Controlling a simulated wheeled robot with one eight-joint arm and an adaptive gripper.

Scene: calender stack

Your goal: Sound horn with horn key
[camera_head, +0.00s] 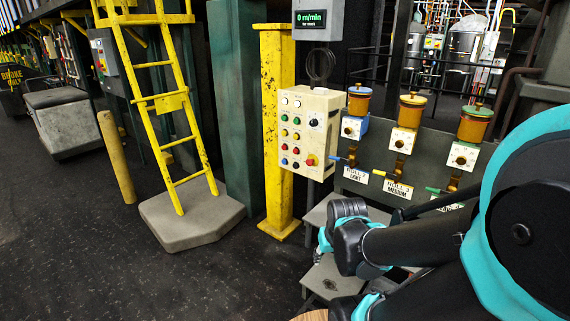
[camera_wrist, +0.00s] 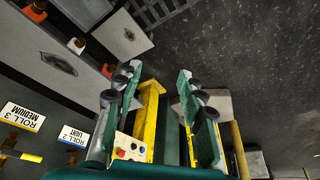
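A beige control box (camera_head: 308,130) hangs beside the yellow post in the head view. Its front has rows of white, green, yellow, red and blue buttons (camera_head: 290,130), a black knob (camera_head: 314,122) and a red knob on a yellow base (camera_head: 311,160). I cannot tell which one is the horn key. In the wrist view, part of the control box (camera_wrist: 131,148) shows between my fingers, with a few buttons visible. My gripper (camera_wrist: 158,72) is open, its two green fingers wide apart with nothing between the tips.
A yellow post (camera_head: 277,120) stands left of the box. A grey panel (camera_head: 382,185) to its right carries orange pots (camera_head: 410,112), dials and roll labels. Grey steps (camera_head: 325,280) lie below. A yellow ladder (camera_head: 165,100) stands farther left. The dark floor (camera_head: 90,250) is open at left.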

